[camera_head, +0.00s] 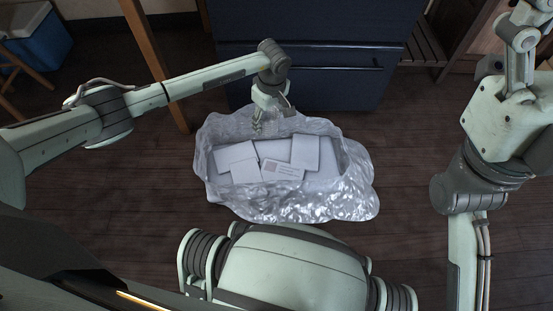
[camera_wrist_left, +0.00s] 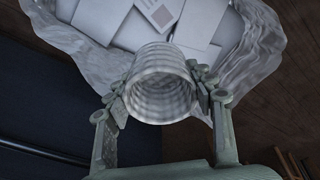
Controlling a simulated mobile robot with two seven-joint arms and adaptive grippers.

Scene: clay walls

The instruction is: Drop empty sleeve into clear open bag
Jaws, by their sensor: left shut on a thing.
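The clear open bag (camera_head: 345,200) lies on the floor in the head view, its crinkled rim spread wide. Several flat white pieces (camera_head: 283,170) lie inside it. My left gripper (camera_head: 270,125) is over the bag's far edge, pointing down. In the left wrist view, the left gripper (camera_wrist_left: 160,95) is shut on the empty sleeve (camera_wrist_left: 160,80), a ribbed, pale, hollow tube with its open end toward the camera. The bag (camera_wrist_left: 262,45) and the white pieces show beyond the sleeve. In the head view the sleeve is hard to make out. My right arm is at the right; its fingertips are not visible.
A dark blue cabinet (camera_head: 320,75) stands just behind the bag. A wooden post (camera_head: 155,55) rises left of the bag. A blue box (camera_head: 35,45) stands at the far left. The dark wooden floor (camera_head: 405,150) is clear right of the bag.

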